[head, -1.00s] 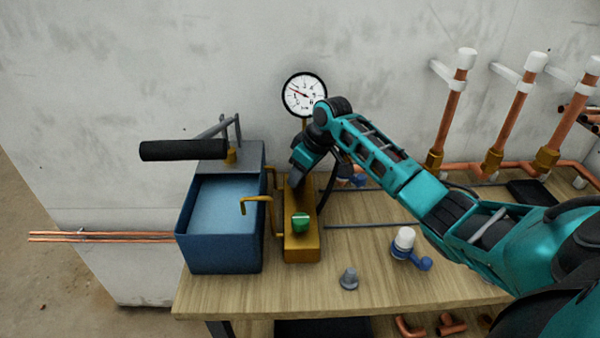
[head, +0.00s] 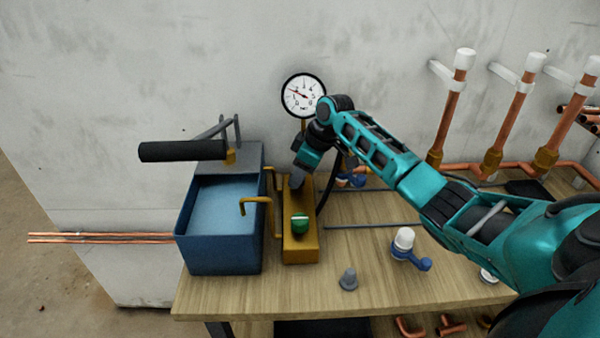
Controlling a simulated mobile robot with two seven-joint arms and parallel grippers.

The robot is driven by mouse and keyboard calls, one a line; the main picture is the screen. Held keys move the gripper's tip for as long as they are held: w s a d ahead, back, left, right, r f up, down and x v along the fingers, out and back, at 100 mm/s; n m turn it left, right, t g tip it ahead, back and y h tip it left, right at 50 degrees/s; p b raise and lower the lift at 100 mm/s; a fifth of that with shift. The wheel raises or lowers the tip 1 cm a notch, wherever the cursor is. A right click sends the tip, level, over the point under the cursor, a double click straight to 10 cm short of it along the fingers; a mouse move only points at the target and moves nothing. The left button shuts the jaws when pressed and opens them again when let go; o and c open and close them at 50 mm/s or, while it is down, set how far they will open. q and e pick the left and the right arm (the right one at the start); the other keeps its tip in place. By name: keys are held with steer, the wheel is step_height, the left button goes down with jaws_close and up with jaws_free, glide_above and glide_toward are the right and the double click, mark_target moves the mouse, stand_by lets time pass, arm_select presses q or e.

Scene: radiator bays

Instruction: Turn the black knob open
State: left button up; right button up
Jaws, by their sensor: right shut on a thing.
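A brass block (head: 299,248) stands on the bench beside a blue water tank (head: 219,245). A green knob (head: 300,223) with a pale stripe sits on the block's near part. My right gripper (head: 297,183) reaches down over the block's far part, behind the green knob. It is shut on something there. A round pressure gauge (head: 304,96) with a white dial stands behind the block. My left gripper is out of view.
A black-handled pump lever (head: 184,151) reaches over the tank. A white-capped blue valve (head: 405,241) and a small grey cone (head: 348,279) lie right of the block. Copper pipes (head: 508,118) rise at the right. Bare bench lies at the front.

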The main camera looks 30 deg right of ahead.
steer(key=o, duration=1)
steer(key=shift+o, duration=0.2)
steer(key=shift+r, duration=0.1)
steer(key=v, duration=1.3)
steer(key=shift+a, duration=0.1)
